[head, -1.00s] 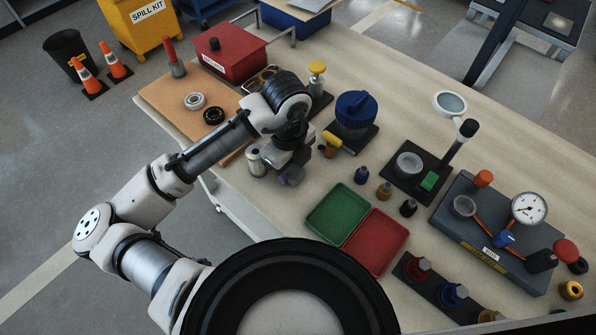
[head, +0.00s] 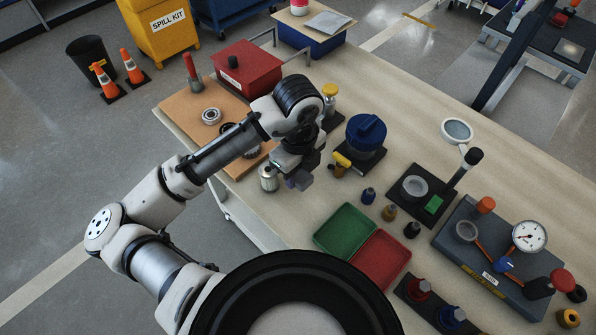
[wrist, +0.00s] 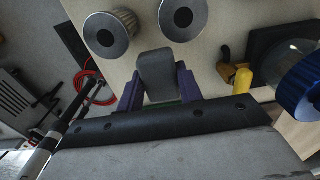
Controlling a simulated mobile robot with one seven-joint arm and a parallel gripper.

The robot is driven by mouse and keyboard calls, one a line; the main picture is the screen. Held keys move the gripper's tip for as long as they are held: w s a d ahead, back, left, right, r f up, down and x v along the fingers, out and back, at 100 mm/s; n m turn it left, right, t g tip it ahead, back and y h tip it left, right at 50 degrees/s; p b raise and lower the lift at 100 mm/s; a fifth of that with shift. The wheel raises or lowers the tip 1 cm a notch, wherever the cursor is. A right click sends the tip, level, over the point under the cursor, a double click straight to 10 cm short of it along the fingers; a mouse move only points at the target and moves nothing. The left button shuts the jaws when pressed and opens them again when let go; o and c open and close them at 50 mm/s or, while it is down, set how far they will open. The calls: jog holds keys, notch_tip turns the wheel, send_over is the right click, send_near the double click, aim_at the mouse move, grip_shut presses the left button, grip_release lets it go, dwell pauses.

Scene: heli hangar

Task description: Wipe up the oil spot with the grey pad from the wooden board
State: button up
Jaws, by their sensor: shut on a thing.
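My gripper (head: 299,181) is low over the near side of the workbench. In the wrist view its two purple fingers (wrist: 158,88) are shut on a grey pad (wrist: 157,72). The wooden board (head: 184,108) lies at the left end of the bench, left of my gripper and partly hidden by my arm. I cannot make out an oil spot in either view. Two metal cylinders, a ribbed one (wrist: 111,33) and a smoother one (wrist: 183,17), stand just beyond the pad in the wrist view.
A metal canister (head: 268,178) stands left of my gripper. A blue-lidded container (head: 366,132), a yellow-handled item (head: 342,160) and green (head: 345,230) and red (head: 380,260) trays are to the right. A red box (head: 248,68) stands behind. Bare bench lies in front of the gripper.

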jog(key=shift+r, duration=0.65)
jog(key=shift+r+p, duration=1.4)
jog(key=shift+r, duration=0.15)
